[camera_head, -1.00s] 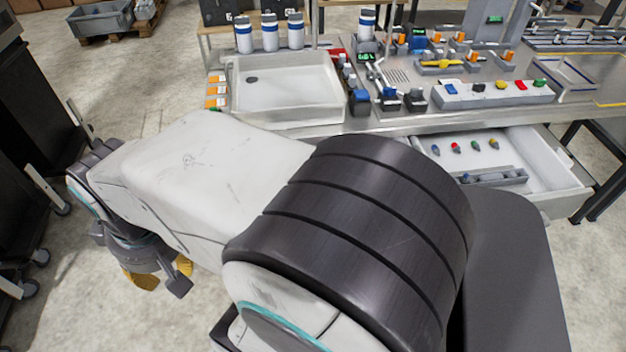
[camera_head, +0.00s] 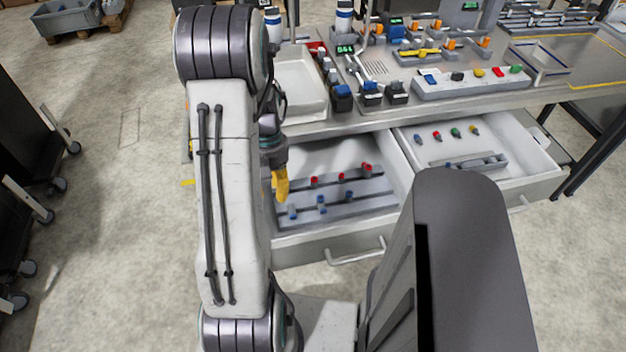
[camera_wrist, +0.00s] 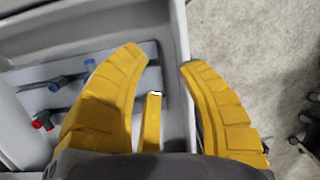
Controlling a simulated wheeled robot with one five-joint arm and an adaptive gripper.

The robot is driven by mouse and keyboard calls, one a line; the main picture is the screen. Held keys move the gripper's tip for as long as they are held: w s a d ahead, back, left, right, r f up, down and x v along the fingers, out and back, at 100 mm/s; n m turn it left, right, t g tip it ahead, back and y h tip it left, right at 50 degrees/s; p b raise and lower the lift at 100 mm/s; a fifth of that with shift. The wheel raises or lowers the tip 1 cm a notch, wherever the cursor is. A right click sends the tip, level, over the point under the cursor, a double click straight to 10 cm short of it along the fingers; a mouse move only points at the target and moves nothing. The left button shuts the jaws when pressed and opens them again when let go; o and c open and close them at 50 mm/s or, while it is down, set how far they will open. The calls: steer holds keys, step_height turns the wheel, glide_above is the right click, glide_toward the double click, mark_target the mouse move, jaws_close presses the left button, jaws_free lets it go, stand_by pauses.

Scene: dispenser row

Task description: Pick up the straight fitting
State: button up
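My gripper (camera_head: 281,185) hangs over the left edge of the open left drawer (camera_head: 335,232). Inside the drawer stand two rows of small fittings on grey racks: red-topped fittings (camera_head: 341,177) at the back and blue-marked fittings (camera_head: 321,203) in front. The wrist view shows a blue fitting (camera_wrist: 58,84) and a red fitting (camera_wrist: 41,121) left of the fingers. I cannot tell which one is the straight fitting. My arm hides the drawer's left end in the head view.
The right drawer (camera_head: 535,180) is also open, with several small coloured pieces and a grey holder. Above, the workbench (camera_head: 440,104) carries a white tray (camera_head: 301,84), a button panel (camera_head: 470,83) and devices. Clear floor (camera_head: 120,220) lies to the left.

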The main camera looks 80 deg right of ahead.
mark_target(314, 179)
steer(key=shift+n, duration=0.7)
steer(key=s+d+f, duration=0.1)
steer(key=s+d, duration=0.1)
steer(key=s+d+f, duration=0.3)
steer(key=s+d, duration=0.1)
steer(key=shift+d+f, duration=0.15)
steer(key=shift+d, duration=0.15)
steer(key=d+n, duration=0.1)
steer(key=s+d+n+h, duration=0.1)
steer(key=d, duration=0.1)
steer(key=d+f+n, duration=0.1)
steer(key=d+n, duration=0.1)
steer(key=shift+s+f+h, duration=0.1)
steer(key=shift+s+h, duration=0.2)
steer(key=shift+s, duration=0.1)
steer(key=shift+s+d+n+h, duration=0.1)
steer(key=shift+d+n+h, duration=0.2)
steer(key=shift+d+n, duration=0.65)
steer(key=shift+a+f+n+p, duration=0.2)
steer(key=shift+f+n+p, duration=0.1)
steer(key=shift+f+n, duration=0.1)
steer(key=shift+f+p, duration=0.8)
steer(key=shift+f, duration=2.3)
steer(key=shift+o, duration=0.3)
steer(key=c, duration=0.7)
steer(key=shift+o, duration=0.2)
